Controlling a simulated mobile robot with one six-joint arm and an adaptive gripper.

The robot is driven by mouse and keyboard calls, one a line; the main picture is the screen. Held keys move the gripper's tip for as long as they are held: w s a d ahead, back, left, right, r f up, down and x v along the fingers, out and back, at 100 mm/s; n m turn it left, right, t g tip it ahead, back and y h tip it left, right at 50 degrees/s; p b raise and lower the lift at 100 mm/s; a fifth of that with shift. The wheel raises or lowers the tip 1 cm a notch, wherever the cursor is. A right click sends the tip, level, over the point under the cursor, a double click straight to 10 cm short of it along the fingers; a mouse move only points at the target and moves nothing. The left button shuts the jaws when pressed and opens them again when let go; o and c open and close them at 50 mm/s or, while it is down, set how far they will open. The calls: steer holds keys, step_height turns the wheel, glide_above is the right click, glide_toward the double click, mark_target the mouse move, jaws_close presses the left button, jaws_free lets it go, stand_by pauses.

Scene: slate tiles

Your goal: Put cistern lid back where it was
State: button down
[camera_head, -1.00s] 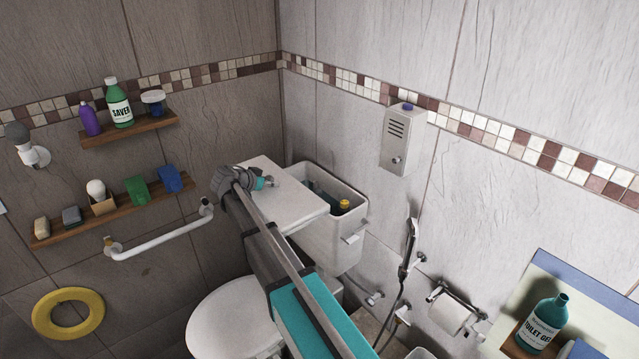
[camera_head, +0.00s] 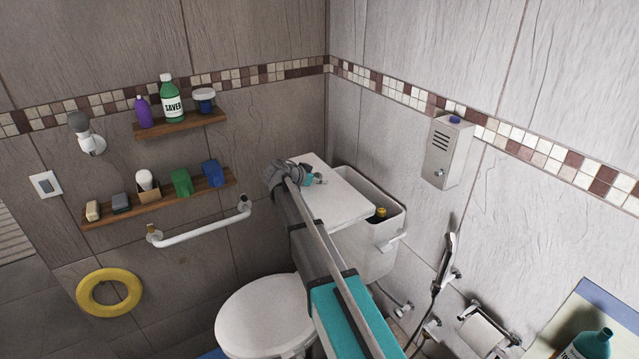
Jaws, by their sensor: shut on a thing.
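The white cistern lid (camera_head: 337,200) lies across the left part of the open white cistern (camera_head: 372,254), offset to the left. The right part of the cistern's opening is uncovered, and a yellow-topped item (camera_head: 380,213) shows inside. My gripper (camera_head: 313,178) is at the lid's far left edge, shut on the lid; its fingertips are partly hidden by my arm. My arm crosses in front of the cistern and hides part of its front and the lid's left edge.
The toilet seat (camera_head: 262,314) is below the cistern. A white grab rail (camera_head: 200,233) and wooden shelves (camera_head: 160,198) with bottles and soaps are on the left wall. A grey dispenser (camera_head: 447,152) and hand shower (camera_head: 447,258) are on the right wall.

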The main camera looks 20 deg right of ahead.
steer(key=w+d+f+b, duration=0.1)
steer(key=w+d, duration=0.1)
steer(key=d, duration=0.6)
steer(key=w+d+f+b, duration=0.2)
steer(key=d, duration=0.6)
steer(key=shift+w+d, duration=0.2)
steer(key=shift+w, duration=0.2)
steer(key=shift+f, duration=0.15)
step_height(320, 180, down, 3)
steer(key=b, duration=0.3)
steer(key=shift+f, duration=0.1)
steer(key=shift+d+f+b, duration=0.2)
steer(key=shift+f+b, duration=0.05)
steer(key=shift+b, duration=0.25)
steer(key=shift+c, duration=0.9)
jaws_free()
